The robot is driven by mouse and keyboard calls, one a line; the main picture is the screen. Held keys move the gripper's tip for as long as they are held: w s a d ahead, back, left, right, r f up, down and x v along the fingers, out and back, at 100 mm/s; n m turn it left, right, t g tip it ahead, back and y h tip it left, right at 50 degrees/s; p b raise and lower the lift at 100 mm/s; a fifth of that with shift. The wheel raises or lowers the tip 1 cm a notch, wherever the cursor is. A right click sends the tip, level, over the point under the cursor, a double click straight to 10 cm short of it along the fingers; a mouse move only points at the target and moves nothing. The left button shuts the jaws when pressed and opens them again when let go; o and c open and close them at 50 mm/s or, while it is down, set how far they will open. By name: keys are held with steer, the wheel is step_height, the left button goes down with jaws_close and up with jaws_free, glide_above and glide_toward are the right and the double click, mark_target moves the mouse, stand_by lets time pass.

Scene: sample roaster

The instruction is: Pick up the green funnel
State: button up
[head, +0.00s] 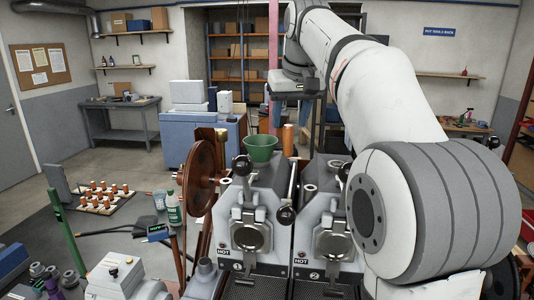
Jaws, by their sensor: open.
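The green funnel (262,146) sits with its wide mouth up on top of the left roaster unit (262,190), the one marked 1. Its lower part is hidden in or behind the top of the machine. My gripper (296,114) hangs from the end of my white arm, above and a little to the right of the funnel in the head view. It is open and apart from the funnel. Nothing shows between its fingers, though they look small and dark here.
An orange-brown cylinder (288,138) stands just right of the funnel. A second roaster unit (325,205), marked 2, stands beside the first; both carry HOT labels. A large brown wheel (199,178) is at the left.

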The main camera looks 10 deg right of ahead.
steer(key=shift+x, duration=1.5)
steer(key=shift+c, duration=0.4)
steer(key=shift+r, duration=0.1)
jaws_close()
